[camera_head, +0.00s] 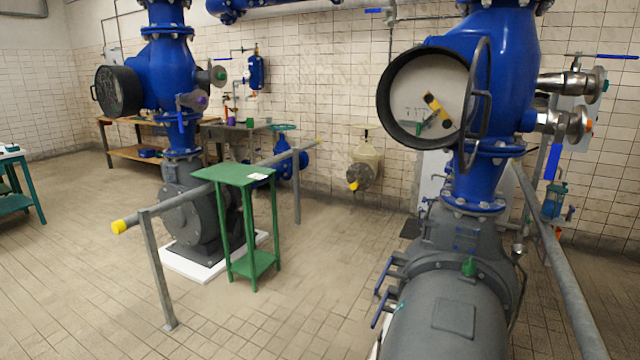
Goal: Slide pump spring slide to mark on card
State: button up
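A small white card or paper (258,176) lies on top of the green side table (222,173) in the middle of the view; any mark on it is too small to see. I cannot pick out the pump spring slide for sure. A large blue and grey pump assembly (497,60) stands at the right. Its round black-rimmed opening (384,95) faces me, with a yellow and black part (437,108) showing inside. A second similar blue pump (167,65) stands further back at the left. My gripper is not in view.
A grey rail with yellow ends (150,212) runs beside the green table, and a second rail (565,275) runs along the right side. A wooden workbench (140,152) stands at the back wall, and a dark green table (22,204) at the left edge. The tiled floor (75,275) at front left is clear.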

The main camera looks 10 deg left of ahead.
aim_at(420, 127)
jog(key=i+j, duration=0.1)
jog(key=j, duration=0.45)
jog(key=i+j, duration=0.1)
jog(key=j, duration=0.45)
jog(key=i+j, duration=0.1)
jog(key=j, duration=0.45)
jog(key=i+j, duration=0.15)
jog(key=j, duration=0.4)
jog(key=i+j, duration=0.1)
jog(key=j, duration=0.45)
jog(key=i+j, duration=0.1)
jog(key=j, duration=0.45)
jog(key=i+j, duration=0.1)
jog(key=j, duration=0.45)
jog(key=i+j, duration=0.1)
jog(key=j, duration=0.45)
jog(key=i+j, duration=0.8)
jog(key=i+l, duration=0.15)
jog(key=i, duration=0.4)
jog(key=i+l, duration=0.15)
jog(key=i, duration=0.4)
jog(key=z, duration=1.65)
